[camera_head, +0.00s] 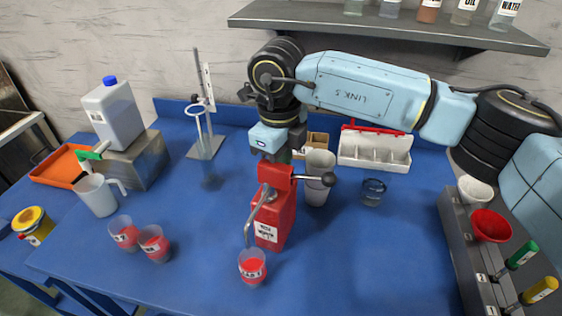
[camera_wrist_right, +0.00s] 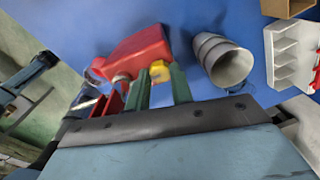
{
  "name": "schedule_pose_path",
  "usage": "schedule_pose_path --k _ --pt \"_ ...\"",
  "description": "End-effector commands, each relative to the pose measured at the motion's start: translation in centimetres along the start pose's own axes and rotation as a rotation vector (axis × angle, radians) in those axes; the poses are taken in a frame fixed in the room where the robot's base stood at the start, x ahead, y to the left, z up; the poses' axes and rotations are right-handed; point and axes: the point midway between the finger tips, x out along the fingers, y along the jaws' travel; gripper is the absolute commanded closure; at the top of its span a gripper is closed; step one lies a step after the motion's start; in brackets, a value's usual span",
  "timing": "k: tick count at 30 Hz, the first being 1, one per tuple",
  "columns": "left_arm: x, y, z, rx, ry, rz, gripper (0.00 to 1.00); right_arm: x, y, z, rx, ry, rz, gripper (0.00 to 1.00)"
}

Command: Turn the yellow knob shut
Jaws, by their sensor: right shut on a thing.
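The yellow knob (camera_wrist_right: 160,71) shows in the right wrist view on the red dispenser (camera_wrist_right: 138,50), between the green fingertips of my right gripper (camera_wrist_right: 161,78). My right gripper is shut on the knob. In the head view my right gripper (camera_head: 281,156) points down at the back of the top of the red dispenser (camera_head: 273,218), and the knob is hidden there. The dispenser stands upright, with a bent metal spout and a black-tipped lever (camera_head: 327,180). A clear cup with red contents (camera_head: 252,268) stands below the spout. My left gripper is not in view.
Stacked grey cups (camera_head: 318,178) stand close to the dispenser's right, with a dark glass (camera_head: 372,192) farther right. Two red-filled cups (camera_head: 140,240), a pitcher (camera_head: 97,195) and a ring stand (camera_head: 205,150) are left. A white divided tray (camera_head: 375,150) is behind.

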Motion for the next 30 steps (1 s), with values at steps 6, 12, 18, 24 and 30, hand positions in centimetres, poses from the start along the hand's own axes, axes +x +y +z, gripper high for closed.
schedule_pose_path --k 6,12,18,24,30 --pt "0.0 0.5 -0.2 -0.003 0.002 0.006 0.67 -0.1 0.0 0.1 -0.001 -0.002 -0.001 0.59" --pt "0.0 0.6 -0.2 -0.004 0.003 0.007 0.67 0.0 0.0 0.0 -0.001 -0.001 -0.001 0.55" --pt "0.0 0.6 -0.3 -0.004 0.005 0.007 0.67 -0.6 0.0 0.1 -0.001 -0.003 -0.001 0.55" --pt "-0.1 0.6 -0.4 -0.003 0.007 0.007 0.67 -4.1 -0.1 0.1 -0.001 -0.005 -0.005 0.55" --pt "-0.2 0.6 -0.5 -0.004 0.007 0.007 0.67 -8.7 0.0 0.1 -0.001 -0.005 -0.004 0.55"
